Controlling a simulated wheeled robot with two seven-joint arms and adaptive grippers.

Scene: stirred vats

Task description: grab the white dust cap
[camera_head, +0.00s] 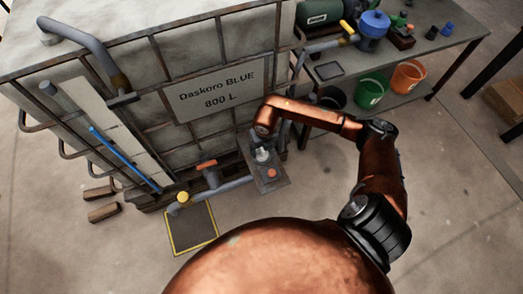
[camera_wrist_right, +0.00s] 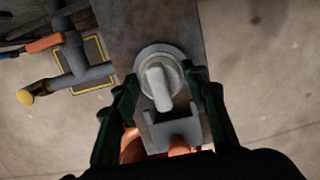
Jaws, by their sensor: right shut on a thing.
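The white dust cap (camera_wrist_right: 158,84) is a pale round piece with a raised grip bar, on a grey plate in the right wrist view. In the head view it is a small pale spot (camera_head: 262,155) on the small stand in front of the tank. My right gripper (camera_wrist_right: 160,80) has its dark green fingers on both sides of the cap and is shut on it. The cap looks seated at the plate; I cannot tell whether it is lifted. In the head view the right gripper (camera_head: 259,142) is small and partly hidden under its wrist. My left gripper is not in view.
A tank labelled "Daskoro BLUE 800 L" (camera_head: 217,90) stands behind the stand (camera_head: 268,183). To the left are a pipe with an orange handle (camera_head: 206,165) and a yellow cap (camera_head: 182,197). A workbench with green (camera_head: 371,93) and orange (camera_head: 408,76) buckets is at right.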

